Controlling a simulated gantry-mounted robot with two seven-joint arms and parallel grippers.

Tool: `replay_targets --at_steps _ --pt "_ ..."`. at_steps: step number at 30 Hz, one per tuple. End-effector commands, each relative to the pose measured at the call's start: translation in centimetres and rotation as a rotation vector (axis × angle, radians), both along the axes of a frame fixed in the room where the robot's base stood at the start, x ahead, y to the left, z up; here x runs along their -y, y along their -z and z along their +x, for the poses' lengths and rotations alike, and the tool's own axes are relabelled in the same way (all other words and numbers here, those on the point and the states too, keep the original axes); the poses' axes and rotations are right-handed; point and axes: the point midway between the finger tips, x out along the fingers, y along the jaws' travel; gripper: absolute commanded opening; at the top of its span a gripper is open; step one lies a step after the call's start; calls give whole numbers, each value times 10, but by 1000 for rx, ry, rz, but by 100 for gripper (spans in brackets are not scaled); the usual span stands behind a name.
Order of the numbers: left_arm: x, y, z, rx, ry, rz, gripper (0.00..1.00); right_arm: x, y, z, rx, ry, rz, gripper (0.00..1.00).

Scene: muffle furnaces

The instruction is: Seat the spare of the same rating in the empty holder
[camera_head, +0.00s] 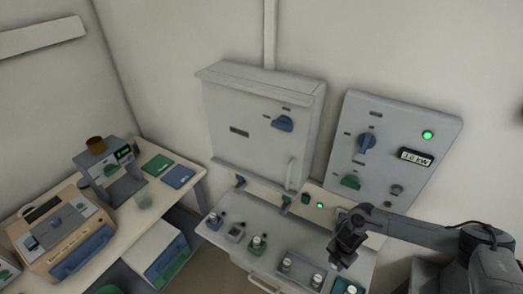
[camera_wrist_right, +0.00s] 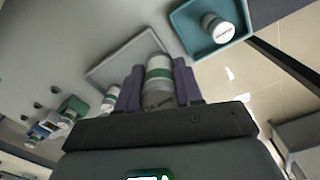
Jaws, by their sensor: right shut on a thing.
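In the right wrist view, my right gripper (camera_wrist_right: 158,92) is shut on a white cylindrical fuse with a green band (camera_wrist_right: 158,72). The grey tray (camera_wrist_right: 118,55) lies beyond it; I cannot tell whether the fuse touches the tray. Another green-banded fuse (camera_wrist_right: 110,100) shows left of the fingers. In the head view, my right gripper (camera_head: 343,253) is near the right end of the bench. The grey one looks empty, but is small in view. My left gripper is not in view.
A teal tray (camera_wrist_right: 187,20) holds a separate white fuse (camera_wrist_right: 217,28) beside the grey tray. A grey cabinet (camera_head: 255,120) and a control panel (camera_head: 385,130) with green lamp stand behind the bench. A wooden table with equipment (camera_head: 60,240) is at left.

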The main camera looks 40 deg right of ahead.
Motion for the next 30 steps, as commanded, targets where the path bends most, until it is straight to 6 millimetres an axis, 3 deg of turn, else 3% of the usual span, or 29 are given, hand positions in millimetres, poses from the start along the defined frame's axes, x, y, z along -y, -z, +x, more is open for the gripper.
replay_targets --at_steps 10,15,23,30 --pt "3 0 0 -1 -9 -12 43 -20 -36 80 11 -5 3 4" --pt "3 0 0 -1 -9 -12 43 -47 -58 126 10 -29 3 4" --pt "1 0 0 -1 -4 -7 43 -80 -82 171 8 -72 -2 4" --pt "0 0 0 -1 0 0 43 -127 -112 217 9 -144 -3 4"
